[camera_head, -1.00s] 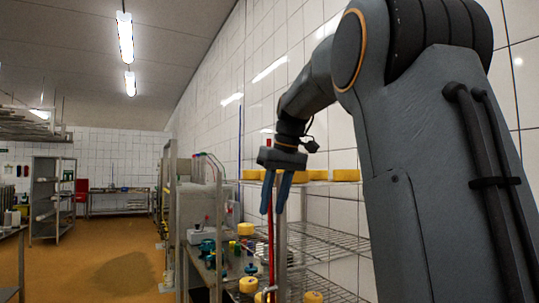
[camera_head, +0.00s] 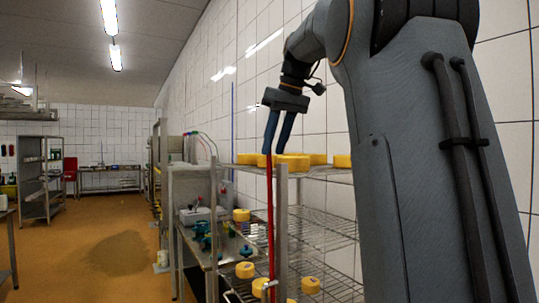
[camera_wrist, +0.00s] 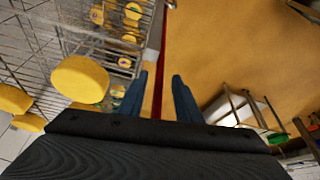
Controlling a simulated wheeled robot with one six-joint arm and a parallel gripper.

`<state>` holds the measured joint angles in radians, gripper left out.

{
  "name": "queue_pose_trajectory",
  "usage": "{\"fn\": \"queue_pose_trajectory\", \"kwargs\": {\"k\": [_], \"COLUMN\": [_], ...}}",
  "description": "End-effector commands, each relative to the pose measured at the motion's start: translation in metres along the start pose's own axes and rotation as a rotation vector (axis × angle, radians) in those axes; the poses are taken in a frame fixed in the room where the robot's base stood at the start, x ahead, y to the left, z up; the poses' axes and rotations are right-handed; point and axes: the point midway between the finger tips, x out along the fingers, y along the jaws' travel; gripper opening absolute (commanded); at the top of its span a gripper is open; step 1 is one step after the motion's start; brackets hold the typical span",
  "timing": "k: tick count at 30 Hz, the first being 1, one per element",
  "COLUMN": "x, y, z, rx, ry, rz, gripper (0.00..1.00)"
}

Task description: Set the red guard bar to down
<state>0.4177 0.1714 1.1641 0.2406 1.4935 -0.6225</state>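The red guard bar (camera_head: 270,225) stands upright along the front post of the wire shelf rack. Its top end is just below my fingertips in the head view. My gripper (camera_head: 273,151) points down with its two blue fingers apart and nothing held. In the wrist view, the red bar (camera_wrist: 159,62) runs through the gap between the open fingers (camera_wrist: 160,78). I cannot tell whether a finger touches the bar. The bar's lower end is partly lost among the shelf parts.
Yellow cheeses (camera_head: 287,161) sit on the top wire shelf (camera_head: 318,172) just behind my gripper, with more on lower shelves. A steel bench (camera_head: 230,245) with teal fittings stands to the left of the rack. The orange floor (camera_head: 95,225) is clear at left.

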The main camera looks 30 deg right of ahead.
Motion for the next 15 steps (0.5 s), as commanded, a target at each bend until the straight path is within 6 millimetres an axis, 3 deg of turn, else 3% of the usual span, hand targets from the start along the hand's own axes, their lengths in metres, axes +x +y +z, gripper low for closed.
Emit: {"fn": "queue_pose_trajectory", "kwargs": {"k": [7,15], "x": [0.031,0.04], "y": [-0.001,-0.002], "z": [0.0,-0.001], "rx": [-0.002,-0.003], "ry": [-0.002,0.0], "rz": [-0.001,-0.001], "gripper": [0.31,0.31]}}
